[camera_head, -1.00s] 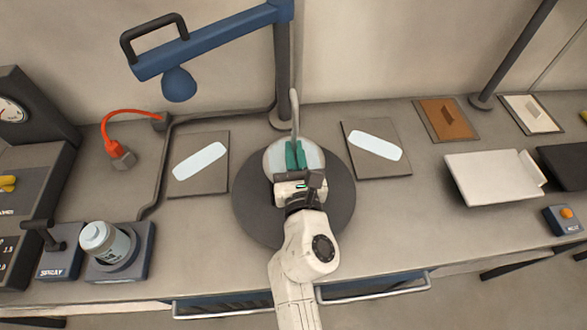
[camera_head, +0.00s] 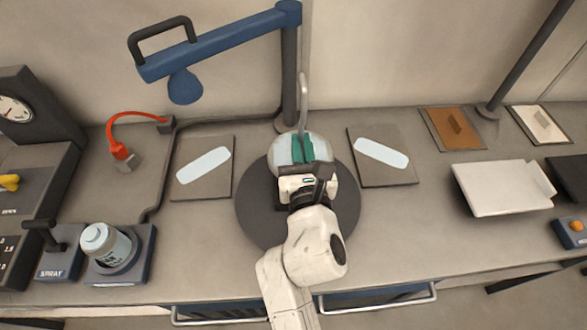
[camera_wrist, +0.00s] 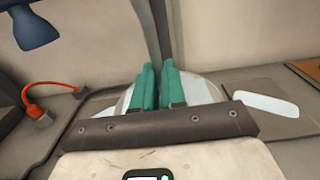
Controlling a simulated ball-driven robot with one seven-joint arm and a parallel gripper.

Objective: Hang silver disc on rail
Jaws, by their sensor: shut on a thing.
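The silver disc (camera_head: 318,147) is a pale round plate with a grey hook (camera_head: 304,98) rising above it. My gripper (camera_head: 303,142) has green fingers shut on the disc, in front of the dark round turntable's far part. In the wrist view the fingers (camera_wrist: 156,72) stand close together before the disc (camera_wrist: 204,90), which shows on both sides of them. The fingers hide the disc's middle. I cannot make out for sure which part is the rail. A blue arm (camera_head: 225,40) reaches left from a dark post (camera_head: 290,75) behind the disc.
The round dark turntable (camera_head: 255,205) lies below my gripper. Grey mats with pale strips lie left (camera_head: 222,182) and right (camera_head: 390,172) of it. An orange hose (camera_head: 114,135) and a bottle (camera_head: 106,243) stand left. A white tray (camera_head: 500,190) lies right.

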